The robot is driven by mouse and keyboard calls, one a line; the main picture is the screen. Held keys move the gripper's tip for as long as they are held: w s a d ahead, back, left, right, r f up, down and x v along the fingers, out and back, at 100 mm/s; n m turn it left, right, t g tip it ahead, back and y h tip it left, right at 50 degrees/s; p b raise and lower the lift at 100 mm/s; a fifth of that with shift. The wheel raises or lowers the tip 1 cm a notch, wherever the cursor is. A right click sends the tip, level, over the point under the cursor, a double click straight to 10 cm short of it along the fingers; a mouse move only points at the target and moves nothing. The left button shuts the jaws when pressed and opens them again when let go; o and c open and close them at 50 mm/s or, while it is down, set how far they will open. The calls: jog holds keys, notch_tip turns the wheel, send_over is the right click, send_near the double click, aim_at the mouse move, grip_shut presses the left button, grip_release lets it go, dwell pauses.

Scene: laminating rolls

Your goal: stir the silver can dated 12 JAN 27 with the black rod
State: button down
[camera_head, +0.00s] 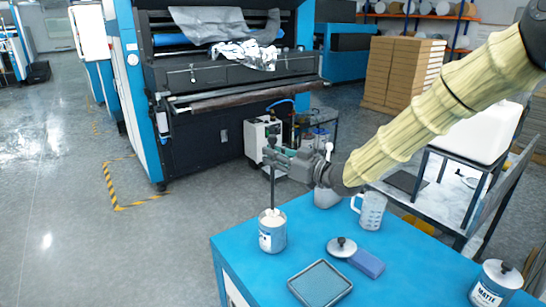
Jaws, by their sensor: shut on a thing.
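My gripper (277,157) is shut on the upper part of a black rod (272,185), above the blue table. The rod hangs nearly upright, and its lower end reaches the open top of a silver-white can (272,240) near the table's left edge. Whitish content shows at the can's mouth; how deep the rod goes in is hidden. The can's label is too small to read a date. A second can marked MATTE (486,295) stands at the right, with a knobbed lid on. A pale container (327,198) stands partly hidden behind my arm.
On the blue table (245,258) are a clear measuring jug (371,212), a loose knobbed lid (338,250), a blue block (367,263) and a shallow tray with a grey-blue pad (320,283). A laminating machine (220,100) stands behind. Floor at the left is free.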

aim_at(273, 141)
jog(key=shift+r+p, duration=1.05)
jog(key=shift+r, duration=0.9)
